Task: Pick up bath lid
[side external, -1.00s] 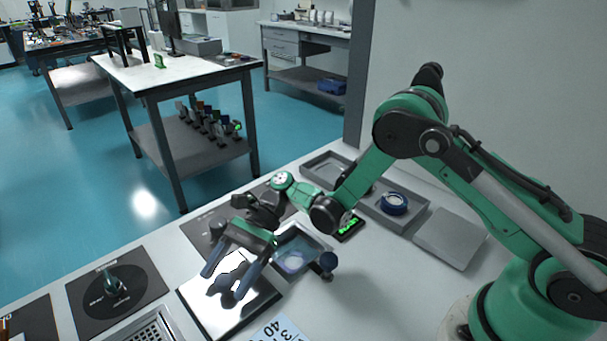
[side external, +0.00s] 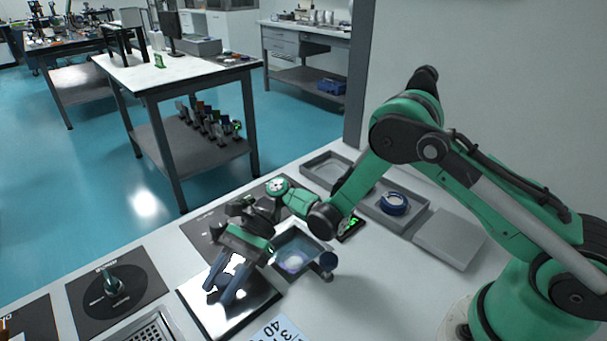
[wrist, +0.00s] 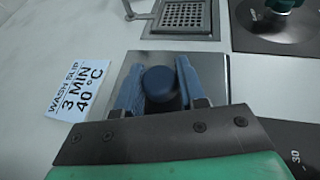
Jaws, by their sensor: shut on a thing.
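The bath lid (side external: 208,313) is a shiny, mirror-like metal plate lying flat on the white bench in the side view. In the wrist view the lid (wrist: 216,66) shows under my fingers with a round dark-blue knob (wrist: 160,84) on it. My gripper (side external: 217,295) reaches down over the lid, and its blue fingers stand on both sides of the knob, shut on it, in the wrist view (wrist: 159,92). The knob is hidden among the fingers in the side view. I cannot tell any gap under the lid.
A perforated drain (wrist: 185,16) and a black dial plate (side external: 88,301) are close. Grey trays (side external: 420,212) stand further right.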

